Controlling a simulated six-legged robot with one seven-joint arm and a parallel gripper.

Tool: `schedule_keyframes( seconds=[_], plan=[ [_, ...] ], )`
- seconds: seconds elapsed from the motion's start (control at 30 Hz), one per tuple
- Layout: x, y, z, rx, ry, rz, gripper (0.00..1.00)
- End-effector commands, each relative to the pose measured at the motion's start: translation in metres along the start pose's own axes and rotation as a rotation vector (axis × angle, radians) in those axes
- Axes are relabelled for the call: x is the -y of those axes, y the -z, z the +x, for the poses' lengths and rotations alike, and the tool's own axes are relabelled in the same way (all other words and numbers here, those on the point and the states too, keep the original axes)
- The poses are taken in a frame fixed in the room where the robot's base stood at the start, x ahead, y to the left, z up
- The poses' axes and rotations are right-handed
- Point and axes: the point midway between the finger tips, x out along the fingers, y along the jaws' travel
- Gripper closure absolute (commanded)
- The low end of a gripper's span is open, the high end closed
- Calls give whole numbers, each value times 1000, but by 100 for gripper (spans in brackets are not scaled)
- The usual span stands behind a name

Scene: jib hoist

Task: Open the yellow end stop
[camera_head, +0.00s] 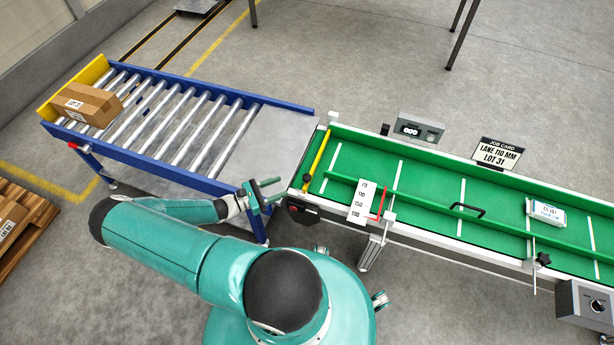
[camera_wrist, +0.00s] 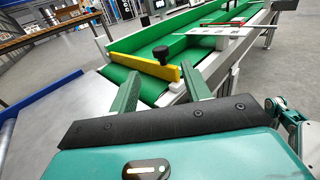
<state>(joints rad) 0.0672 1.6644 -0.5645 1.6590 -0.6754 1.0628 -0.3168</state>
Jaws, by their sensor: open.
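The yellow end stop (camera_head: 318,156) is a bar lying across the left end of the green belt (camera_head: 400,180). A black knob (camera_head: 307,178) sits at its near end. In the wrist view the yellow bar (camera_wrist: 143,64) and its black knob (camera_wrist: 160,54) show just beyond the fingertips. My gripper (camera_head: 272,191) is open and empty, left of the knob, by the conveyor's end. In the wrist view my two green fingers (camera_wrist: 162,72) are spread, with the knob roughly between them in the picture. I see no clear contact; the exact gap cannot be told.
A blue roller table (camera_head: 190,125) with a yellow end plate (camera_head: 70,85) holds a carton (camera_head: 90,104) marked LOT 31. A white pack (camera_head: 546,217) lies on the belt. A green rail, scale card (camera_head: 362,201) and red pointer (camera_head: 379,204) stand right of the stop.

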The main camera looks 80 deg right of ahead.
Motion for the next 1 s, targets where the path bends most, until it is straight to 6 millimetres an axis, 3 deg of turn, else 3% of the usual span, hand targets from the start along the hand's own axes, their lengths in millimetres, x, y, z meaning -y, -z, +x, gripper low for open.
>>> schedule_keyframes(
  seconds=[0.5, 0.7, 0.97, 1.0],
  plan=[
    [1, 0, 98, 0, 2, 0, 52],
    [0, 0, 114, -1, 0, 0, 52],
    [0, 0, 115, -1, 0, 0, 52],
    [0, 0, 115, -1, 0, 0, 58]
  ],
)
